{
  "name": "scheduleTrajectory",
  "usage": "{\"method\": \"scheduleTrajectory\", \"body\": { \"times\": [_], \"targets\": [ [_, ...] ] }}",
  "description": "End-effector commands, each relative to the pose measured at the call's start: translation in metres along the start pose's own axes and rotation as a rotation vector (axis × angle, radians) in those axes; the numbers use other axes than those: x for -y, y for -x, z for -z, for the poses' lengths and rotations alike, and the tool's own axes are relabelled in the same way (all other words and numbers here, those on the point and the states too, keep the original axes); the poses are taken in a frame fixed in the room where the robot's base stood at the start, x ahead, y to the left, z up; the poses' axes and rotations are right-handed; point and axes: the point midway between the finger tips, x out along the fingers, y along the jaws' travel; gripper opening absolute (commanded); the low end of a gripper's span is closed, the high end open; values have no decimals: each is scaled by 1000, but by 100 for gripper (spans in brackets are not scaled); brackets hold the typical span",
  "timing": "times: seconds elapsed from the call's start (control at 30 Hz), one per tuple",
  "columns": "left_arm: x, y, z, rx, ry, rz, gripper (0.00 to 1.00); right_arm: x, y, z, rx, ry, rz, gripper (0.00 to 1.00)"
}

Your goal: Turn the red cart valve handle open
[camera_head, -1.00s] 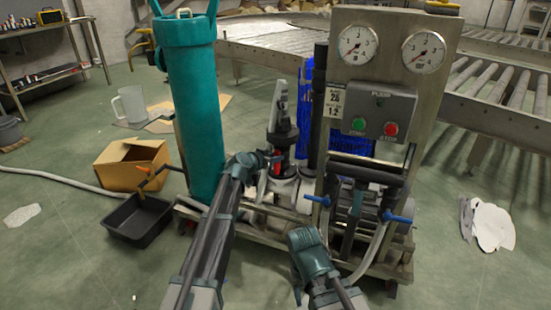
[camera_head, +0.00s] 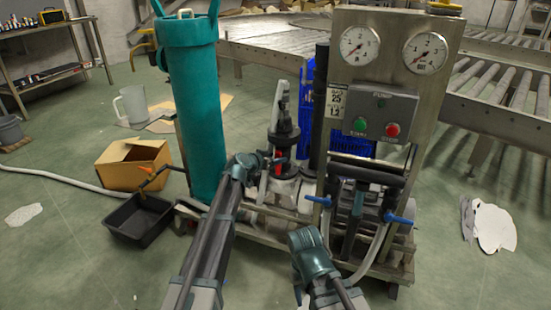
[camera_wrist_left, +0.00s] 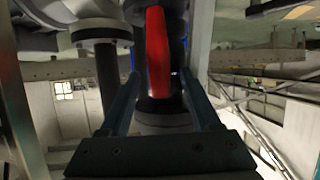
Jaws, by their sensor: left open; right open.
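The red valve handle (camera_head: 278,168) is on the cart, low on the dark valve body (camera_head: 283,133), between the teal cylinder and the gauge panel. My left gripper (camera_head: 272,159) is at the handle, partly covering it. In the left wrist view the red handle (camera_wrist_left: 158,52) stands upright between the two open fingers of my left gripper (camera_wrist_left: 160,78). I cannot tell whether either finger touches it. My right gripper (camera_head: 308,248) is low in front of the cart, apart from the handle. Its fingertips are hard to make out.
The teal cylinder (camera_head: 197,110) stands left of the valve. The gauge panel (camera_head: 385,75) rises to its right, with blue-handled valves (camera_head: 398,218) below. A black tray (camera_head: 140,222) and cardboard box (camera_head: 133,166) lie on the floor at left. Floor at far right is mostly clear.

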Motion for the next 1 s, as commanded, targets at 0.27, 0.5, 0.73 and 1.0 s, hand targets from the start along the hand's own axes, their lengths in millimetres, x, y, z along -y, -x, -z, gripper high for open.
{"method": "scheduleTrajectory", "body": {
  "times": [0.27, 0.5, 0.73, 1.0],
  "targets": [
    [-2, 58, 3, 0, 1, 3, 63, -2, 24, -2, 1, 0, 0, 50],
    [-1, 106, 2, 0, 1, 2, 63, -4, 42, -3, 3, 0, 0, 50],
    [0, 130, 0, 1, 1, 1, 63, -5, 50, -3, 3, 0, 0, 50],
    [0, 134, 0, 1, 0, 0, 63, -5, 50, -3, 4, 0, 0, 50]
  ]
}}
